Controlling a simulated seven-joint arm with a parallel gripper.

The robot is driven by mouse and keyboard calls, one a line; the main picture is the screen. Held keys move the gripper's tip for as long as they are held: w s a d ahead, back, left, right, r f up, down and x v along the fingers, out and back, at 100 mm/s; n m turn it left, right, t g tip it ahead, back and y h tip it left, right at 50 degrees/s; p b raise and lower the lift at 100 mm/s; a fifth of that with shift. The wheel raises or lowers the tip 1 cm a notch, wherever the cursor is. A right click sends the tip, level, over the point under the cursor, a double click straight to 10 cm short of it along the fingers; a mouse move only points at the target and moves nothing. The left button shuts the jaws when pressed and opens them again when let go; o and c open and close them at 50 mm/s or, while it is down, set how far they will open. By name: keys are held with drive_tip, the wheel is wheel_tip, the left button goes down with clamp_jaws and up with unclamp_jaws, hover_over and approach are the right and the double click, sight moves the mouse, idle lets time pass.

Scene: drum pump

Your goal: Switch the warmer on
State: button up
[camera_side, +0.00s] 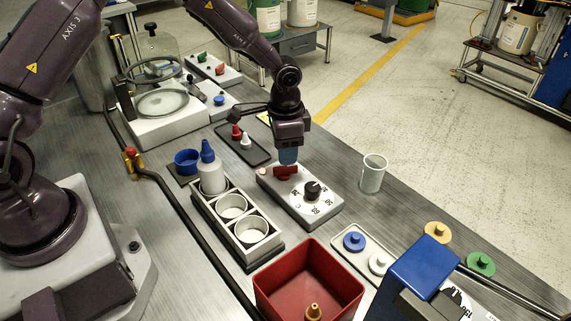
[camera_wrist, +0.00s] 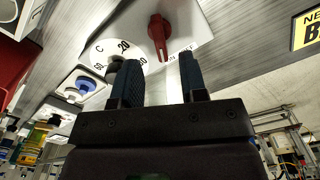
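The warmer is a pale box (camera_side: 318,208) in the middle of the bench. It carries a black dial knob (camera_side: 312,190) with a numbered scale and a red switch handle (camera_side: 286,172) at its far end. My gripper (camera_side: 288,157) points down just over the red handle. In the wrist view my gripper (camera_wrist: 160,72) has its two dark fingers apart with nothing between them. The red handle (camera_wrist: 159,36) shows just beyond the fingertips, and the dial (camera_wrist: 119,58) sits to its left.
A red bin (camera_side: 308,285) stands in front. A dark tray (camera_side: 243,146) with small red and white pieces lies behind.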

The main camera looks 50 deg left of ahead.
sight(286, 167)
wheel_tip(286, 167, down, 5)
drive_tip(key=shift+r, duration=0.1)
idle(0.3)
clamp_jaws()
